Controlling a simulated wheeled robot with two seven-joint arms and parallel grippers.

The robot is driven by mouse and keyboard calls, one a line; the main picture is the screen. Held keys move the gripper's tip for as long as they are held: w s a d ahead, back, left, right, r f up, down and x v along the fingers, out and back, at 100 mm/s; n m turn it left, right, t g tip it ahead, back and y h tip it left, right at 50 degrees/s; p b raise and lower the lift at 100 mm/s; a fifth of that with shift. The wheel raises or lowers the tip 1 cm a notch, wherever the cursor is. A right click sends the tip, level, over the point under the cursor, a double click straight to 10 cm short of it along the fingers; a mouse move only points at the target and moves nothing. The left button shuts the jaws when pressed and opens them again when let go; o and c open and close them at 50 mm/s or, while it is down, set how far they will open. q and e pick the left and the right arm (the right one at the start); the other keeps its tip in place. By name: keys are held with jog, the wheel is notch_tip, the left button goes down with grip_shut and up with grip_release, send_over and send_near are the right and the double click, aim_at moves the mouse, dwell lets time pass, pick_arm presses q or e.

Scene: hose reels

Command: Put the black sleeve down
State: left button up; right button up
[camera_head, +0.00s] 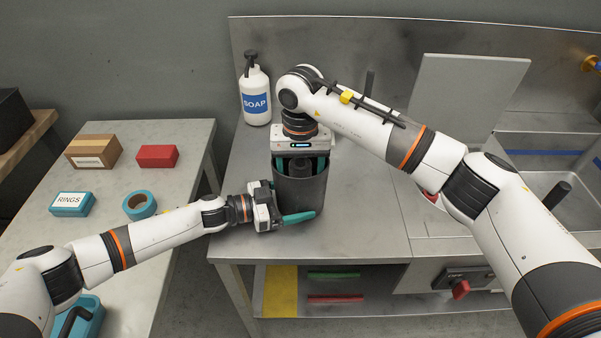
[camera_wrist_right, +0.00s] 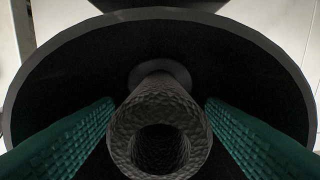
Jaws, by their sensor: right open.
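The black sleeve (camera_wrist_right: 160,130) is a short, textured dark tube with an open end, seen in the right wrist view inside a wide dark canister (camera_wrist_right: 255,50). In the head view the canister (camera_head: 300,195) stands on the steel counter, and little of the sleeve shows in its mouth. My right gripper (camera_head: 302,165) points down into the canister. Its teal fingers are open, one on each side of the sleeve with gaps between. My left gripper (camera_head: 292,210) is at the canister's lower left side. One teal finger lies across its front; the other is hidden, so its grip is unclear.
A soap bottle (camera_head: 255,95) stands behind the canister to the left. The left table holds a cardboard box (camera_head: 93,152), a red box (camera_head: 157,156), a RINGS box (camera_head: 72,204) and a teal tape roll (camera_head: 139,205). The counter right of the canister (camera_head: 370,225) is clear.

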notch_tip(320, 180, up, 11)
jog(key=shift+f, duration=0.2)
dwell(0.3)
pick_arm(q)
jog(key=o, duration=0.6)
